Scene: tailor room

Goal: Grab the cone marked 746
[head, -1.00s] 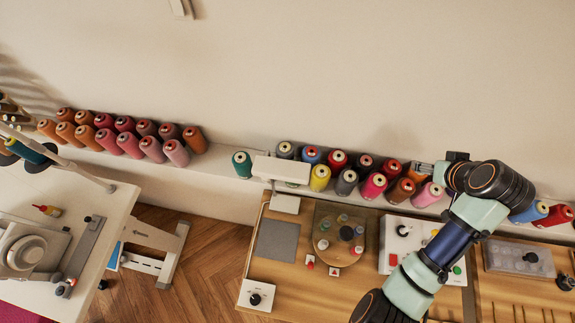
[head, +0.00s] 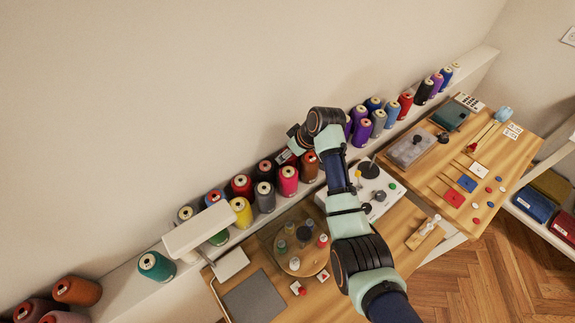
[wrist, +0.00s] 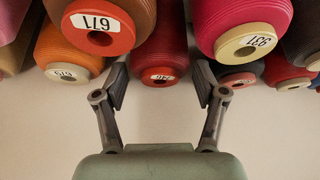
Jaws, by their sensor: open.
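In the wrist view a reddish-brown cone (wrist: 161,48) with a red end shows between the two fingers of my gripper (wrist: 160,76). Its small white label is upside down and partly blurred; it looks like 746. My gripper is open, with one finger on each side of this cone's end and nothing visibly clamped. In the head view my gripper (head: 285,157) is at the shelf behind the cones, partly hidden by my wrist. Which cone there carries the label cannot be told.
Neighbouring cones crowd the fingers: a red-brown one marked 671 (wrist: 100,28), an orange one (wrist: 68,52) and a pink one (wrist: 240,25). The shelf holds more cones, including yellow (head: 241,211) and teal (head: 156,266). A white lamp head (head: 199,229) stands in front.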

